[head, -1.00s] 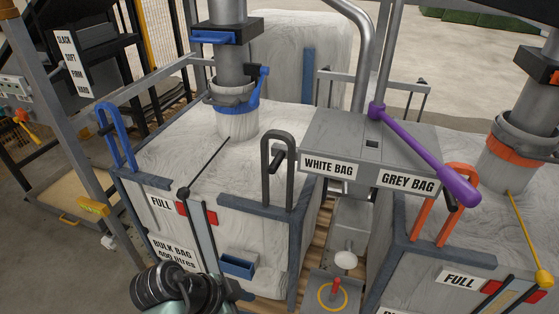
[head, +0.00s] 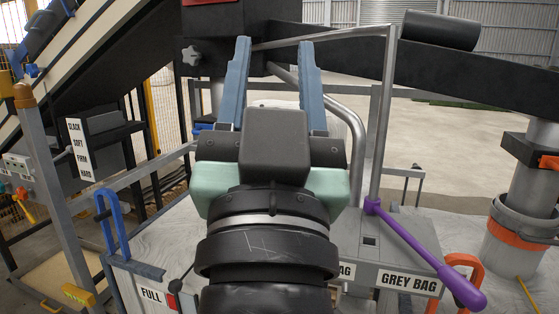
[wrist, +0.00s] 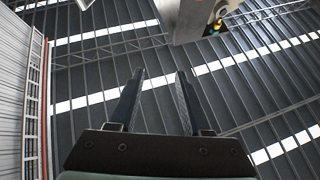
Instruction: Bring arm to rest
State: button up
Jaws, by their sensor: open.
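My gripper (head: 274,62) is raised in the middle of the head view, its two blue-grey fingers apart and pointing up. Nothing is between them. In the wrist view my gripper (wrist: 160,78) is also open and empty, with the roof behind it. My arm's wrist hides much of the white bag and the middle of the station.
A purple-handled lever (head: 425,255) stands right of my wrist, beside the grey bag sign (head: 408,281). A blue loop handle (head: 112,222) is at left. A dark overhead beam (head: 470,80) crosses at right. A grey spout with an orange band (head: 520,232) is at far right.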

jog(key=s+r+n+t, duration=0.2)
jog(key=s+r, duration=0.3)
jog(key=s, duration=0.1)
notch_tip(320, 180, up, 13)
jog(key=w+p, duration=0.1)
jog(key=p, duration=1.3)
jog(key=shift+w+d+m, duration=0.15)
jog(key=shift+m, duration=0.15)
jog(key=shift+c, duration=0.3)
